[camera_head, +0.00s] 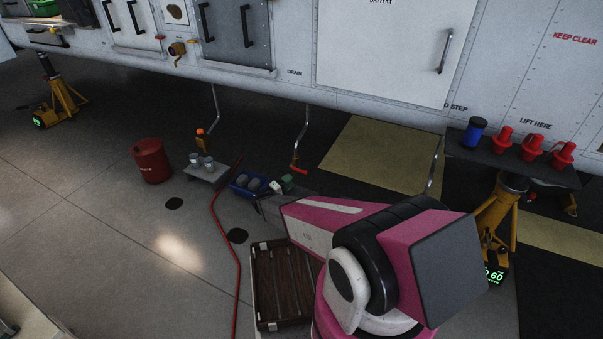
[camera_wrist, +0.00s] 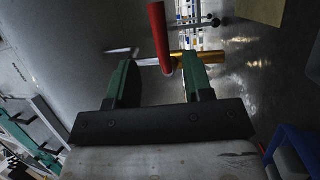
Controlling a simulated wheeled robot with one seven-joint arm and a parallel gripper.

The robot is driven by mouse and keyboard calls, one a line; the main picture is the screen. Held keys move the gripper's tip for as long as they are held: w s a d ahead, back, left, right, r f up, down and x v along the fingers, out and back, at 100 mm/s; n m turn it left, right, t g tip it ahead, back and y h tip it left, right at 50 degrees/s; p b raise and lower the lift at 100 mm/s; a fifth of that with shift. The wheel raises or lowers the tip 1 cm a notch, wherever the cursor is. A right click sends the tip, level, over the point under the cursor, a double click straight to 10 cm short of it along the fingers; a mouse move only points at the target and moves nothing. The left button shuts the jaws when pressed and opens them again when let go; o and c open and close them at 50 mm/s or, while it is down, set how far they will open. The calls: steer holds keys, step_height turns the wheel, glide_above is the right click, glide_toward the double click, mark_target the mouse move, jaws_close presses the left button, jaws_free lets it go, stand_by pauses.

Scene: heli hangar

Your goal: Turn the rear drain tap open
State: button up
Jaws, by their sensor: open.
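A tap with a red lever (camera_wrist: 160,38) and a brass body (camera_wrist: 182,56) shows ahead of my gripper in the wrist view. In the head view a red-ended drain pipe (camera_head: 301,140) hangs from the white hull near the word DRAIN. My gripper (camera_wrist: 160,76) is open, with its two green fingers pointing at the tap. The red lever lies between the finger lines in the picture; I cannot tell whether they touch it. In the head view my gripper (camera_head: 286,186) is small, just below the pipe's red end. Which tap is the rear one is not marked.
Another pipe (camera_head: 214,105) with an orange end hangs further left. Yellow jacks (camera_head: 66,100) support the hull. A shelf (camera_head: 478,156) with red caps is at right.

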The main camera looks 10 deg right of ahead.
mark_target(301, 172)
steer(key=x, duration=0.8)
steer(key=shift+w+d, duration=0.1)
steer(key=shift+d, duration=0.2)
jaws_close()
